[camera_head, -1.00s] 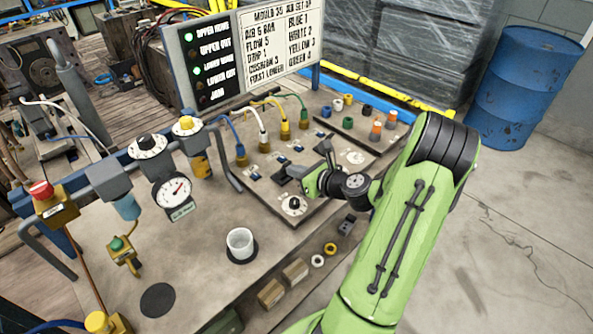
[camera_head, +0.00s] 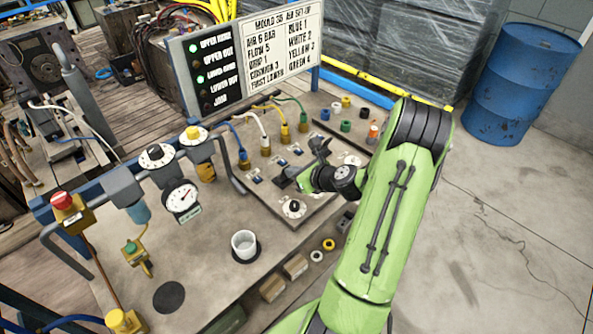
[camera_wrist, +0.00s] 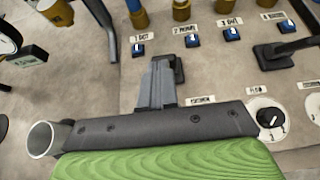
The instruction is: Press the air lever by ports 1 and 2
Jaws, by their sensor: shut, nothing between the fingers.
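The air lever (camera_wrist: 179,70) by ports 1 and 2 is a dark lever on a small base, just below the labels 1 and 2 in the wrist view. My gripper (camera_wrist: 160,66) is shut and empty, its fingertips over the panel at the left side of this lever. The fingers hide part of it, and I cannot tell whether they touch it or how far it is tilted. In the head view my gripper (camera_head: 298,180) is low over the panel, next to the same lever (camera_head: 281,182). A second black lever (camera_wrist: 275,56) stands by ports 3 and 4.
Brass ports with blue (camera_head: 243,160), white, yellow and green hoses stand behind the levers. A flow dial (camera_wrist: 270,118) is to the right. A white cup (camera_head: 244,244) stands in front on the bench. A gauge (camera_head: 182,198) and red button (camera_head: 62,201) are at the left.

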